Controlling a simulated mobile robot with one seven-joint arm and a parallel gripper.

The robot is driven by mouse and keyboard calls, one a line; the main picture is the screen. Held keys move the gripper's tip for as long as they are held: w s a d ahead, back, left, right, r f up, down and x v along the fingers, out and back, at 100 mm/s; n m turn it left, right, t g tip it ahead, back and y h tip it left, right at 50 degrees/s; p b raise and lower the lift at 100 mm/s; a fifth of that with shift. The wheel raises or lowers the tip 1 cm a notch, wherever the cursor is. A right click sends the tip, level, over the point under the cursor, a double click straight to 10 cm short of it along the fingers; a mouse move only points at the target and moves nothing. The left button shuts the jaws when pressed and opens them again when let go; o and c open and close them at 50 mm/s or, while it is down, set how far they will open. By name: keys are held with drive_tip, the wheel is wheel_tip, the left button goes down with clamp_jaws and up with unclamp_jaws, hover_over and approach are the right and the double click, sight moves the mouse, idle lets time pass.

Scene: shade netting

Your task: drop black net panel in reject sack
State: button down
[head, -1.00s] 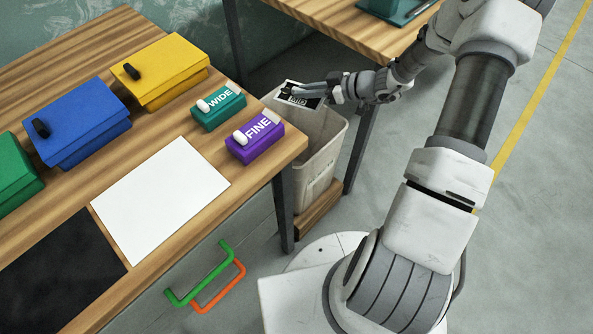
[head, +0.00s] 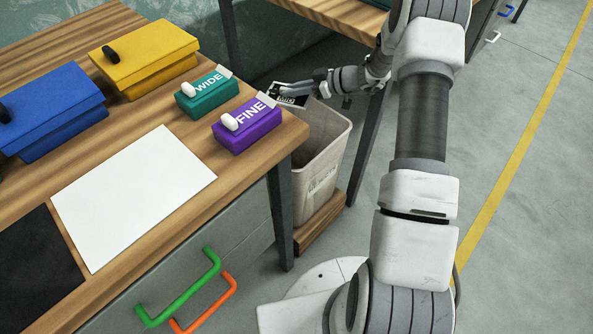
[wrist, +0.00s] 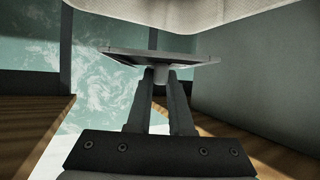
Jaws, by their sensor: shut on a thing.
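The black net panel (head: 291,98) has a pale frame with a dark middle. It is in my gripper (head: 296,89), over the back left of the reject sack's mouth. In the wrist view my gripper (wrist: 161,76) is shut on the panel (wrist: 125,55), seen nearly edge-on. A pale surface at the top there looks like the sack.
The near bench holds a purple FINE box (head: 246,125), a teal WIDE box (head: 207,95), yellow (head: 145,52) and blue (head: 45,105) boxes and a white sheet (head: 135,195). A second bench (head: 335,18) stands behind the sack. Floor at right is clear.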

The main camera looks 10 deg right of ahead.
sight(301, 98)
drive_tip(key=shift+f, duration=1.75)
drive_tip(key=c, duration=0.7)
unclamp_jaws()
drive_tip(key=shift+c, duration=0.2)
drive_tip(key=p+v, duration=0.3)
drive_tip(key=v, duration=1.4)
drive_tip(key=shift+d, duration=0.2)
drive_tip(key=shift+s, duration=0.1)
